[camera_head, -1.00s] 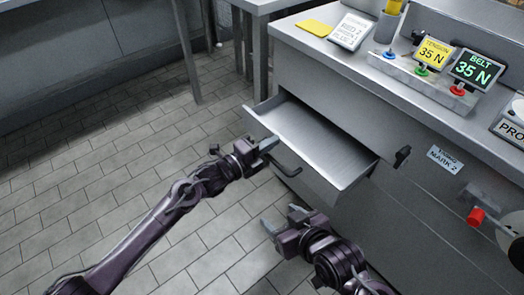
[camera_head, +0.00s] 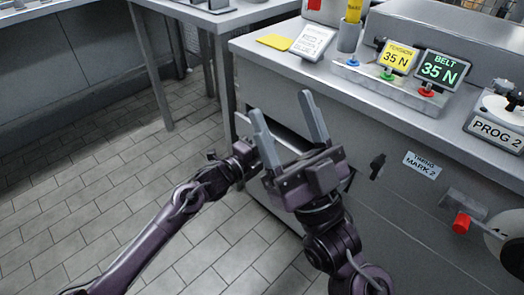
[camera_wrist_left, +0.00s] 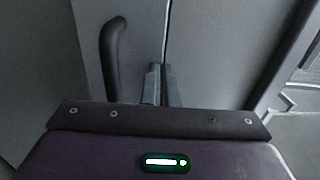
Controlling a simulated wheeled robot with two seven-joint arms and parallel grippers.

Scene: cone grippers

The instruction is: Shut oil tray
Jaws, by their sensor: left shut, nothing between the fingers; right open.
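The oil tray is a grey metal drawer (camera_head: 287,146) in the cabinet. In the head view a dark gap shows along its top, so it looks partly out. Its front is largely hidden behind my right gripper (camera_head: 280,104). That gripper is open and empty, with its fingers pointing up in front of the drawer. My left gripper (camera_head: 250,163) is lower, its fingers mostly hidden. In the left wrist view its fingers (camera_wrist_left: 162,82) are shut and empty, beside the dark curved handle (camera_wrist_left: 113,58), against or close to a grey panel; contact is unclear.
The cabinet top holds a yellow pad (camera_head: 275,41), a white sign (camera_head: 312,42), a cup (camera_head: 349,36) and display boxes (camera_head: 440,68). A dark latch (camera_head: 377,165) and a red knob (camera_head: 461,223) stick out of the cabinet front. The tiled floor (camera_head: 90,190) at left is clear.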

